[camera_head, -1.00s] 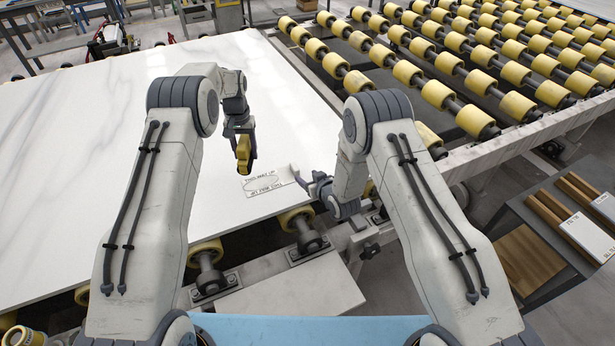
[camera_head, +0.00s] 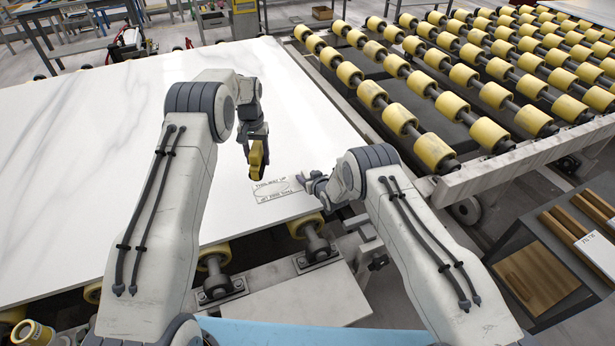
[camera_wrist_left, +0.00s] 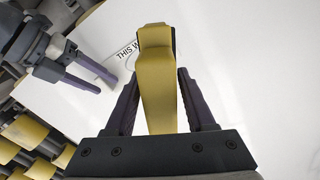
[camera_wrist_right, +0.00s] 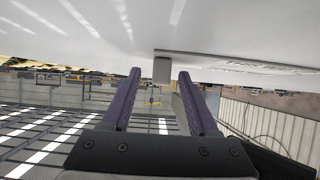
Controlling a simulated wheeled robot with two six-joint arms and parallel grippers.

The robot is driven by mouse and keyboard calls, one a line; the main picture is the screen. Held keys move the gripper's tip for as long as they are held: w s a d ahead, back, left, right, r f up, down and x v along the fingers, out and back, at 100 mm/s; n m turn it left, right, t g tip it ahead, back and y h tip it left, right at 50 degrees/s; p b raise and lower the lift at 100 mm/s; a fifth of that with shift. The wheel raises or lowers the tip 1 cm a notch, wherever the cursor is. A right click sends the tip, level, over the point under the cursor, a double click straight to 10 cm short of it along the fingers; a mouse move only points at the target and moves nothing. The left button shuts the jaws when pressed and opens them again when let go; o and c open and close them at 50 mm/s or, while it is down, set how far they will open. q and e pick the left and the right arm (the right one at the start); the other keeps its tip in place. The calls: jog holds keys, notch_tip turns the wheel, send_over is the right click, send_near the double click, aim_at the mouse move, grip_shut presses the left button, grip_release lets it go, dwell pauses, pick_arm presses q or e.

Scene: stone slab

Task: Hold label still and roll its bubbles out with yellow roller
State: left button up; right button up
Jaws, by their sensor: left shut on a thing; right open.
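The label (camera_head: 270,190) is a pale strip with dark print and an oval outline, lying on the white stone slab (camera_head: 90,140) near its front right corner. My left gripper (camera_head: 256,148) is shut on the yellow roller (camera_head: 258,162) and holds it just behind the label; contact with the slab cannot be told. The roller fills the middle of the left wrist view (camera_wrist_left: 157,90) and hides part of the label. My right gripper (camera_head: 304,181) is open at the label's right end, by the slab's edge. A small grey tab (camera_wrist_right: 162,70) shows between its fingers in the right wrist view.
A conveyor with rows of yellow rollers (camera_head: 433,152) stands to the right behind a metal rail. More yellow support rollers (camera_head: 305,225) sit below the slab's front edge. A shelf with wooden boards (camera_head: 530,275) stands at the lower right. The slab left of my left arm is clear.

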jog(key=shift+w, duration=0.1)
jog(key=shift+c, duration=0.3)
grip_shut()
dwell(2.3)
